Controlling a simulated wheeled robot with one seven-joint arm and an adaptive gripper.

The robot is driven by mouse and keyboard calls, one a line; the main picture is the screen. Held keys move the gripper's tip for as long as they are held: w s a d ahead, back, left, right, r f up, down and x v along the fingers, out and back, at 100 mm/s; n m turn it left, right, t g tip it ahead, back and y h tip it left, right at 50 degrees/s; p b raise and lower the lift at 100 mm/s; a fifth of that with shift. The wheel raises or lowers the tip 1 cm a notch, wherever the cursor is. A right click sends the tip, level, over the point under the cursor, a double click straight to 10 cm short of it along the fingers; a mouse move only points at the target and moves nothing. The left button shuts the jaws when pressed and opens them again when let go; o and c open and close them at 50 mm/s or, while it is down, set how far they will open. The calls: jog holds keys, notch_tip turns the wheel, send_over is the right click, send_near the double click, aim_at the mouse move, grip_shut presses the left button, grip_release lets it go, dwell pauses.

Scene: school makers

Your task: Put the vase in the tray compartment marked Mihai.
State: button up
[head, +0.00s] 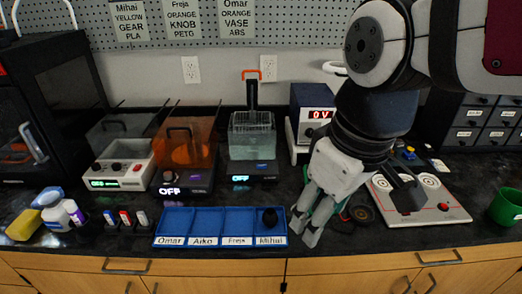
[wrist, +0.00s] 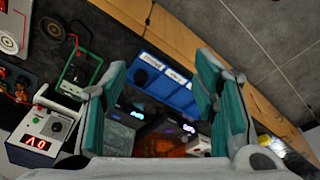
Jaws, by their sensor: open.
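The blue tray (head: 206,235) has a row of labelled compartments: Omar, Aiko, Freja and Mihai. A small dark round object (head: 270,217), possibly the vase, sits inside the Mihai compartment at the right end. Its shape is too small to be sure. It also shows in the wrist view (wrist: 141,76) at the tray's left end. The other compartments look empty. My gripper (head: 304,229) is open and empty, pointing down just right of the tray and apart from the dark object. In the wrist view its teal finger pads (wrist: 162,88) are spread wide.
Wall signs list Mihai's gear, Freja's knob (head: 181,18) and Omar's vase. Behind the tray stand an orange-covered unit (head: 185,145) and a clear liquid tank (head: 252,140).

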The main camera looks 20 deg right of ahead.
jog(key=s+m, duration=0.2)
jog(key=s, duration=0.1)
jog(key=s+m, duration=0.1)
jog(key=shift+s+f+m, duration=0.25)
jog(key=shift+s+m, duration=0.1)
jog(key=shift+m, duration=0.05)
